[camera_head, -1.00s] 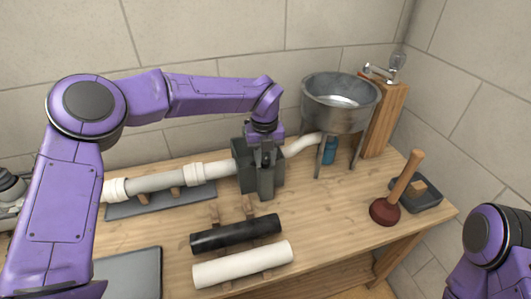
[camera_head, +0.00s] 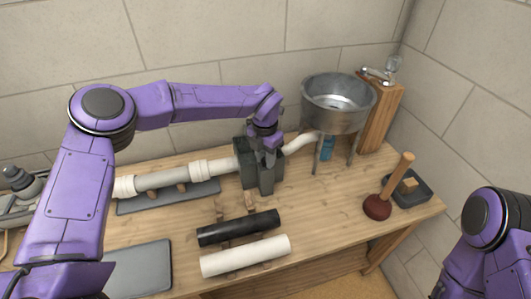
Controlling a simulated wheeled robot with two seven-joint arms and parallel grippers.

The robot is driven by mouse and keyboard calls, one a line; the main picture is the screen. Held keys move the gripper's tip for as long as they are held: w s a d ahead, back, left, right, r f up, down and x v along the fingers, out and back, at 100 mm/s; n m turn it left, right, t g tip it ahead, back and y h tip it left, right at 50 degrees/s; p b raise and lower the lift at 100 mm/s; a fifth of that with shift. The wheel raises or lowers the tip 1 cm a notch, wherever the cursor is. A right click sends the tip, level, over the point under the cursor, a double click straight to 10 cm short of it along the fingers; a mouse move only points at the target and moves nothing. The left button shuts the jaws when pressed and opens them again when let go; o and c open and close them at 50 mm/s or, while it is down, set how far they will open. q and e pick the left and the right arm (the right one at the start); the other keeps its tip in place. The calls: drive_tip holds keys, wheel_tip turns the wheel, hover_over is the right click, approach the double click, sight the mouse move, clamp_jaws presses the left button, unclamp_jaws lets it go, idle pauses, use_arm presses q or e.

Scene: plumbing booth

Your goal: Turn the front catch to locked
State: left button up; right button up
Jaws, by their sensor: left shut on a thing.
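The dark clamp block (camera_head: 248,172) stands on the wooden bench and surrounds the white pipe line (camera_head: 165,180) near the sink end. My left gripper (camera_head: 267,158) points down at the front of this block. Its jaws are shut on a part there that I take to be the front catch; the fingers and block hide it, so its turn position cannot be told. Of my right arm only a purple link (camera_head: 490,240) shows at the lower right; its gripper is out of view.
A metal sink bowl (camera_head: 339,103) on legs stands right of the block. A black pipe (camera_head: 238,228) and a white pipe (camera_head: 245,256) lie in front. A plunger (camera_head: 378,207) and a dark tray (camera_head: 411,191) are at the right. A grey mat (camera_head: 138,270) lies front left.

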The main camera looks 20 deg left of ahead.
use_arm(q)
drive_tip(key=shift+w+r+m, duration=0.1)
drive_tip(key=shift+r+m, duration=0.05)
drive_tip(key=shift+m, duration=0.35)
drive_tip(key=shift+p, duration=0.3)
drive_tip(key=o, duration=1.1)
drive_tip(key=shift+c, duration=0.2)
wheel_tip(320, 180, up, 10)
drive_tip(key=b, duration=0.2)
drive_tip(key=shift+r, duration=0.2)
drive_tip(key=shift+r, duration=0.1)
